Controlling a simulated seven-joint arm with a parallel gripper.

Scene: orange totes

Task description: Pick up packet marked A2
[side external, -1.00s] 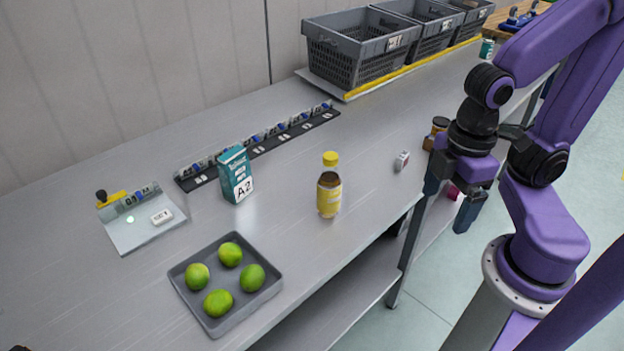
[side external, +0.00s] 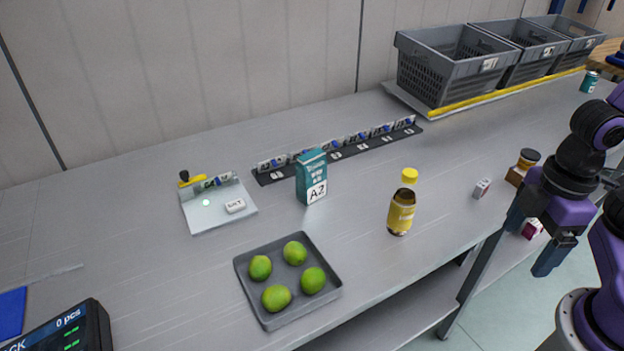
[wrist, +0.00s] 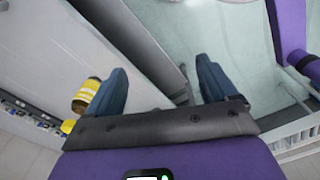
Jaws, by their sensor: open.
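The packet marked A2 (side external: 311,178) is a teal upright carton with a white A2 label, in the side external view. It stands on the grey bench (side external: 350,245), just in front of a black strip of small items. My gripper (side external: 532,238) is far to its right, at the bench's front edge, with its fingers spread and pointing down. In the wrist view my gripper (wrist: 162,70) shows two separated blue-grey fingers with nothing between them. I do not make out the packet in the wrist view.
A yellow-capped bottle (side external: 402,204) stands between packet and gripper. A grey tray (side external: 287,317) of limes lies in front of the packet. A small white box (side external: 482,188) and a brown jar (side external: 523,167) are near the gripper. Grey crates (side external: 455,75) stand at the back right.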

